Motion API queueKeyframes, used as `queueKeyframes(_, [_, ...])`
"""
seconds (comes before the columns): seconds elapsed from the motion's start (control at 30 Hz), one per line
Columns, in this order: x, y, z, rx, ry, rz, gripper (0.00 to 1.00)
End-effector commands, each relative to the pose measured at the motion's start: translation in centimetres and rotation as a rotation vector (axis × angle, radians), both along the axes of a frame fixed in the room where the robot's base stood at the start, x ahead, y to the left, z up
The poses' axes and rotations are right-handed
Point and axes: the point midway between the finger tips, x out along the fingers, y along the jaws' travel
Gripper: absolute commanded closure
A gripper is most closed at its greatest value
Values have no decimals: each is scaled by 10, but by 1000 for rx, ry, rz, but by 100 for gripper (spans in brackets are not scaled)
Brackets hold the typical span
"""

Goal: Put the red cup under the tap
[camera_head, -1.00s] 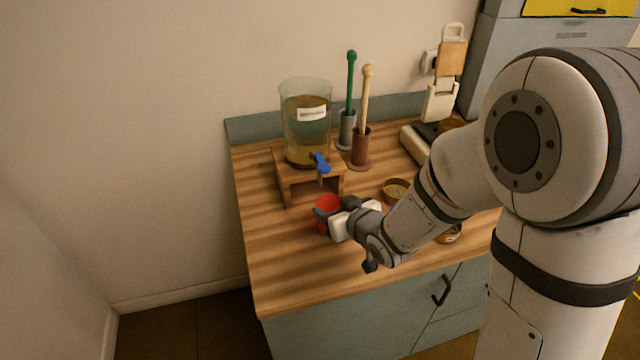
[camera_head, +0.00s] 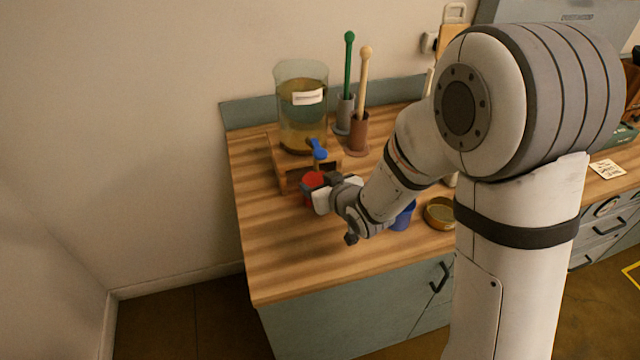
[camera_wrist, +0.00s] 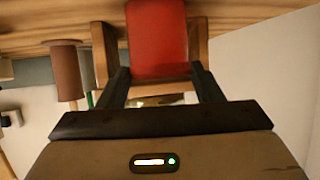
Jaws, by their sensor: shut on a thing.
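The red cup (camera_head: 311,184) is held in my gripper (camera_head: 324,183), just in front of the wooden stand (camera_head: 284,170). In the wrist view the red cup (camera_wrist: 157,40) fills the space between the two dark fingers (camera_wrist: 160,82). The tap (camera_head: 318,149) has a blue handle and sits low on the front of the glass water jar (camera_head: 303,115). In the head view the cup is below the tap; I cannot tell if it is exactly under the spout. My gripper hides part of the cup, and its base is not clear.
Behind the stand are a grey holder (camera_head: 344,112) with a green stick and a brown holder (camera_head: 358,133) with a pale one. A blue cup (camera_head: 403,217) and a round brass-coloured dish (camera_head: 439,213) stand right of my gripper. The counter's left front (camera_head: 262,250) is clear.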

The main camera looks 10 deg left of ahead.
Motion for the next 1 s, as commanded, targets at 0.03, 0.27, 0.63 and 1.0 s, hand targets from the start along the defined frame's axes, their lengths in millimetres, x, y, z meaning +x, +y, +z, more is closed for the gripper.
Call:
queueKeyframes(0.03, [0, 0, -1, 0, 0, 0, 38])
queueKeyframes(0.27, [-1, 0, 0, 0, 0, 1, 19])
queueKeyframes(0.63, [-1, 1, 6, -1, 1, 2, 19])
queueKeyframes(1.0, [-43, -37, 31, 0, -2, 2, 19])
